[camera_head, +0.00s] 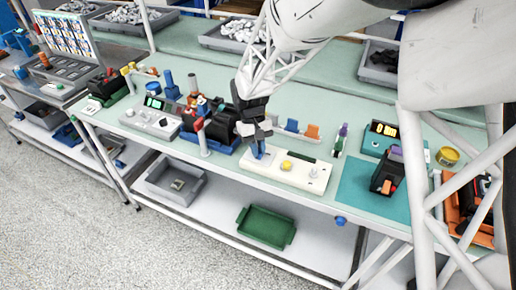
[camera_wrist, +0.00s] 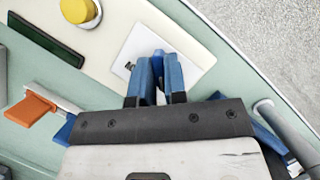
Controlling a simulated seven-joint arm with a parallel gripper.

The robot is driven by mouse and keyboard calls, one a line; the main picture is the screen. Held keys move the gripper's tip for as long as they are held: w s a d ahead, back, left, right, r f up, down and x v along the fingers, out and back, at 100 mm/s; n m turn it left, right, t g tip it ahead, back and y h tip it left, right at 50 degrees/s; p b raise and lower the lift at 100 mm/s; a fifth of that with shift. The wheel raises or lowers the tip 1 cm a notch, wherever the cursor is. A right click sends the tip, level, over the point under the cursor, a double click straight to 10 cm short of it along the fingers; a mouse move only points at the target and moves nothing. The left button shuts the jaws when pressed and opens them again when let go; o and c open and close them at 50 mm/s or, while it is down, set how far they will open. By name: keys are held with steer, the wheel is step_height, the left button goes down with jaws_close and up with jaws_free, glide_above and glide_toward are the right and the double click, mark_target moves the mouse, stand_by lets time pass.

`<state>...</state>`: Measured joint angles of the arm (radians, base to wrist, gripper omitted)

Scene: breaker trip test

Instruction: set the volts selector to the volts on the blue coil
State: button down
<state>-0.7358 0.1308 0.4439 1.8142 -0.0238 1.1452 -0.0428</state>
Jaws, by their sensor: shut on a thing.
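A cream control box (camera_head: 310,178) stands on the bench's front edge, with a yellow button (camera_head: 287,165) and a dark display strip (camera_head: 301,156). In the wrist view, the box (camera_wrist: 115,45) carries a white square plate (camera_wrist: 196,48) with a small dark mark. My gripper (camera_head: 258,152) points down at the box's left end. In the wrist view, its blue fingers (camera_wrist: 158,70) are closed together over the plate, shut on the volts selector, which they almost wholly hide. The selector's setting cannot be read. I cannot tell which blue item is the coil, and no volts marking is legible.
Left of my gripper are a blue-based machine (camera_head: 222,138) and a grey meter box (camera_head: 150,120). An orange clip (camera_wrist: 30,110) stands behind the control box. A teal mat (camera_head: 362,200) with a black device lies to the right. A green tray (camera_head: 265,228) is on the lower shelf.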

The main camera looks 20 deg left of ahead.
stand_by(0.4)
steer(key=c, duration=1.2)
jaws_free()
steer(key=shift+o, duration=0.2)
steer(key=v, duration=0.8)
steer(key=shift+f, duration=0.1)
steer(key=shift+d, duration=0.1)
